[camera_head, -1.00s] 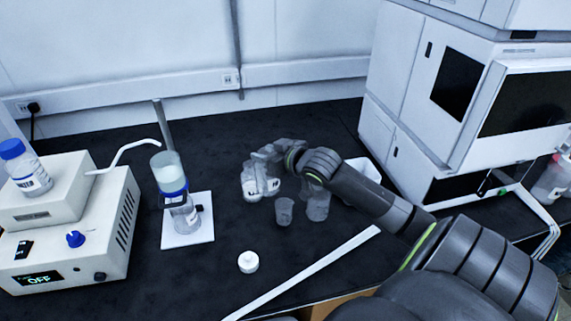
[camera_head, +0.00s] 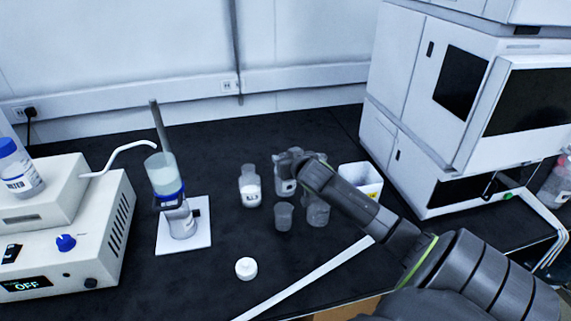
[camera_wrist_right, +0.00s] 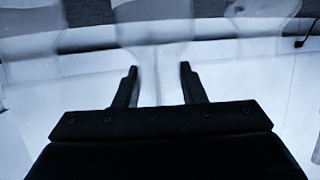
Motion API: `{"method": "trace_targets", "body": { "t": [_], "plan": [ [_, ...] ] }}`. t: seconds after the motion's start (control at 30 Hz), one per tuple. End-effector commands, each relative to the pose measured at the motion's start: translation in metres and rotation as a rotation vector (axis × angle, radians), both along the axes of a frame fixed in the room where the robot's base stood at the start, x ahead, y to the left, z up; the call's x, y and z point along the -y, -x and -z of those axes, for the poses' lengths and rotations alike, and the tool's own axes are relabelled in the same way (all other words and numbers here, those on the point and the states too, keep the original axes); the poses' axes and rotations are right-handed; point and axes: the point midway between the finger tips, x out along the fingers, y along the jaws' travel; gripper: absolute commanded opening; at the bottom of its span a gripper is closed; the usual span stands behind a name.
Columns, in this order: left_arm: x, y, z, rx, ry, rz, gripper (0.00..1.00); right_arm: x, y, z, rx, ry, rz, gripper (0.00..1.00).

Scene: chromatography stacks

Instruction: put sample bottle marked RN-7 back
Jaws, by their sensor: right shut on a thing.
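My right gripper (camera_head: 284,170) is shut on a clear labelled bottle (camera_head: 285,188), partly hidden by the gripper. Its label is too small to read, so I cannot tell whether it is RN-7. In the right wrist view the two fingers (camera_wrist_right: 158,85) have a blurred clear body (camera_wrist_right: 157,56) between them. Another clear bottle (camera_head: 250,189) with a white label stands upright just left of the held one. Whether the held bottle touches the bench is unclear. My left gripper is not in view.
Two beakers, one small (camera_head: 283,217) and one larger (camera_head: 317,210), stand in front of the gripper. A white cap (camera_head: 246,268) lies nearer. A filter assembly (camera_head: 170,192) is left, beside a pump (camera_head: 75,230). A white bin (camera_head: 372,185) and a chromatography stack (camera_head: 410,130) are right.

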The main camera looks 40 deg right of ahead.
Motion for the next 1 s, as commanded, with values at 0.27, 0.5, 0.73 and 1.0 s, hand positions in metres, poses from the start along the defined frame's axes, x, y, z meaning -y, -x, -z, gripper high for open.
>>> {"method": "trace_targets", "body": {
  "t": [0.27,0.5,0.73,1.0],
  "plan": [
    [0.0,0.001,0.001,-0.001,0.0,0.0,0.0,0.0,0.0,0.019,0.001,0.001,-0.001,0.0],
    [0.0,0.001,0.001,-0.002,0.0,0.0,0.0,0.0,0.0,0.02,-0.001,0.0,0.0,0.49],
    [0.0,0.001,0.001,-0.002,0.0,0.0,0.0,0.0,0.0,0.02,-0.001,0.0,0.0,0.59],
    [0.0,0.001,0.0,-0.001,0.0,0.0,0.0,-0.002,0.006,0.017,-0.002,0.001,-0.001,0.59]
  ]
}}
